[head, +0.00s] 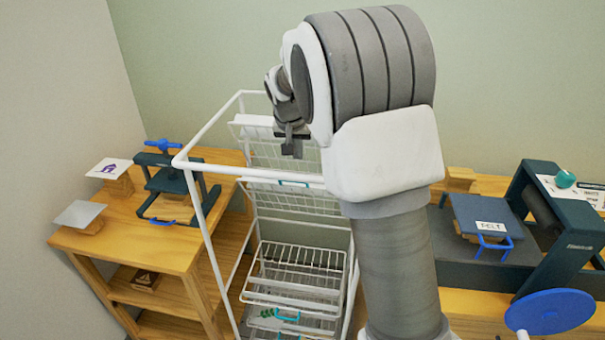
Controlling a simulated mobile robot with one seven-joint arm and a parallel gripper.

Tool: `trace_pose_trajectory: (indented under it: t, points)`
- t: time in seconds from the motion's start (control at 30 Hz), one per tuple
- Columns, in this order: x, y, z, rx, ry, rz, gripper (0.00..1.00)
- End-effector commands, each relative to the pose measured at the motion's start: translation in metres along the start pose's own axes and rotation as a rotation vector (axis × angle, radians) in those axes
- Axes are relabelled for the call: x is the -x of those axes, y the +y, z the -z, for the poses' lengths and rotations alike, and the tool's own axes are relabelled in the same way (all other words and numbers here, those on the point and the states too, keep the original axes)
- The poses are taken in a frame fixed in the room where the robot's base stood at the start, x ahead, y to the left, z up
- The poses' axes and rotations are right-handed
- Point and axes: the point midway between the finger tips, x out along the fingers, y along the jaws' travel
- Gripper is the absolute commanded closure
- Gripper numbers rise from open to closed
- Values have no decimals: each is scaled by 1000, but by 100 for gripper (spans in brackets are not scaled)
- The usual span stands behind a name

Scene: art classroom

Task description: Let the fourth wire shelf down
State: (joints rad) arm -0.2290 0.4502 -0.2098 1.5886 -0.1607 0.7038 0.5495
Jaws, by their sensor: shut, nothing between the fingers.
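A white wire drying rack (204,217) stands in the middle of the head view, with several wire shelves. Two upper shelves show as steep mesh panels, the top one (262,150) and the one below it (330,204), which has a teal handle (293,183). Lower down, a wire shelf (300,258) lies about flat, with a teal handle (288,316) near its front. I cannot tell which shelf counts as fourth. My gripper (291,150) is shut and empty, in front of the top mesh panel as seen. My arm hides the rack's right side.
Left is a wooden table (120,240) with a dark press (168,185) and small blocks. Right is a wooden bench (470,318) with a roller press (540,215) and its blue wheel (550,311). A small green item (267,313) shows low in the rack. Walls close the back and left.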

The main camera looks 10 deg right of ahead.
Motion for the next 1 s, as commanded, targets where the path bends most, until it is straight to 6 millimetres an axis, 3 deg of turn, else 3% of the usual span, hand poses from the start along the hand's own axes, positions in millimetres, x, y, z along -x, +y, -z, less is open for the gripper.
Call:
trace_pose_trajectory:
  t: [0.23,0.63,1.0]
  points:
    - [-20,0,-1,0,-2,-2,100]
    - [-88,0,-1,-1,-2,-1,100]
    - [-103,0,-1,0,0,0,100]
